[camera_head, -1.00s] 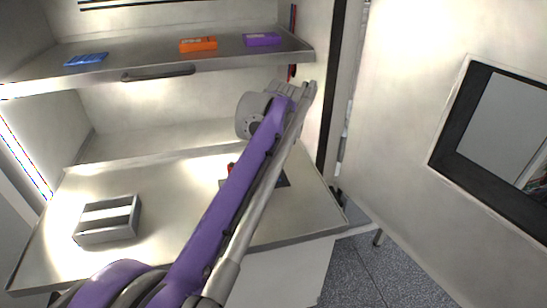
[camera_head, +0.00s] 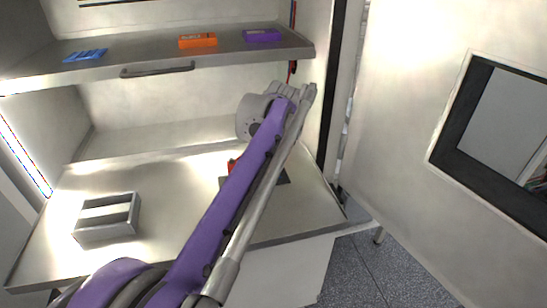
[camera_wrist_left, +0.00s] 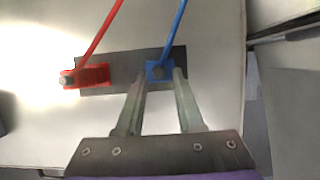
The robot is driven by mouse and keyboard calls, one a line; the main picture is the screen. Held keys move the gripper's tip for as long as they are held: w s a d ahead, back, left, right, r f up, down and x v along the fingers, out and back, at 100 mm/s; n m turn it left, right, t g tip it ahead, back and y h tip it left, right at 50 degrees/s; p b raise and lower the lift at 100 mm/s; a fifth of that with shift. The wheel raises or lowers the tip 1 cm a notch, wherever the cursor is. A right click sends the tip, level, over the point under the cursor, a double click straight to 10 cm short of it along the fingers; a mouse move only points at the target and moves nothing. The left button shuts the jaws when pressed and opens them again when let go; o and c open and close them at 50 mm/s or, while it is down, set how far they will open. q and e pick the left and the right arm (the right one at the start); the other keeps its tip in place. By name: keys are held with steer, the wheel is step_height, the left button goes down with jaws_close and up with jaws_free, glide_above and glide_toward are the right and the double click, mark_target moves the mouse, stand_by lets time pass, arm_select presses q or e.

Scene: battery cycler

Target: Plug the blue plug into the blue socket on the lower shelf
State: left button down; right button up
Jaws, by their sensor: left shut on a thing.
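My left gripper (camera_wrist_left: 159,76) is shut on the blue plug (camera_wrist_left: 159,68), which has a blue cable rising from it. The blue plug is over the right end of a dark socket plate (camera_wrist_left: 125,60). I cannot tell whether it is seated or just above, and the blue socket under it is hidden. A red plug (camera_wrist_left: 92,76) with a red cable is at the plate's left end. In the head view the plate (camera_head: 284,179) lies on the lower shelf (camera_head: 170,205), partly behind my left arm, which hides the gripper. My right gripper is in neither view.
A grey slotted holder (camera_head: 107,234) stands on the lower shelf at left. The upper shelf (camera_head: 140,62) carries blue (camera_head: 86,55), orange (camera_head: 198,40) and purple (camera_head: 262,35) items. An open cabinet door (camera_head: 400,130) stands at the right. The shelf's middle left is clear.

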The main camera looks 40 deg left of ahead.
arm_select(q)
steer(key=shift+f, duration=0.15)
steer(key=shift+c, duration=2.3)
jaws_free()
steer(key=v, duration=1.1)
steer(key=shift+p, duration=0.35)
steer(key=shift+a, duration=0.1)
